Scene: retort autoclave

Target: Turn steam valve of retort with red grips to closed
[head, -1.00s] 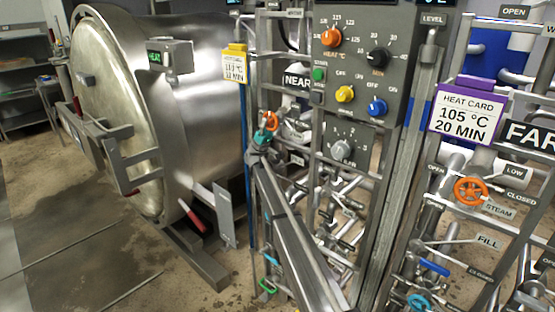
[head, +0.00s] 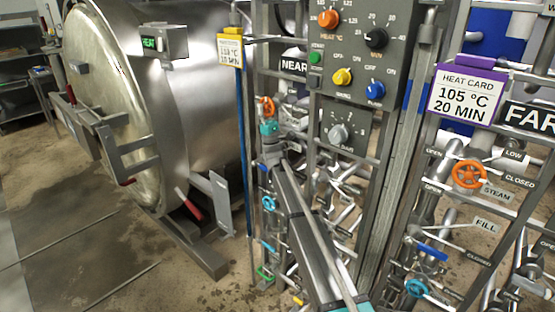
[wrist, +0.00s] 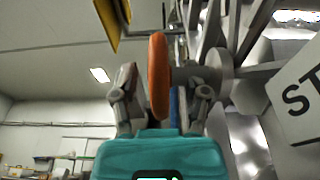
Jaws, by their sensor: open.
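The retort with red grips (head: 188,204) is the large steel vessel at the left in the head view. An orange handwheel (head: 267,107) is on the pipe rack beside it, near the NEAR sign. My gripper (head: 267,122) is at this wheel, partly covering it. In the wrist view the orange wheel (wrist: 158,75) stands edge-on between the two fingers of my gripper (wrist: 165,95). The fingers are apart, one on each side of the rim, with gaps visible. Part of the "ST" label (wrist: 300,95) shows at the right. The valve's pointer position cannot be told.
A control panel (head: 350,60) with knobs stands right of the wheel. The FAR rack carries another orange wheel (head: 469,174) beside a STEAM label (head: 497,194). A yellow heat card (head: 230,50) hangs by the vessel. Pipes crowd around my arm; floor at left is open.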

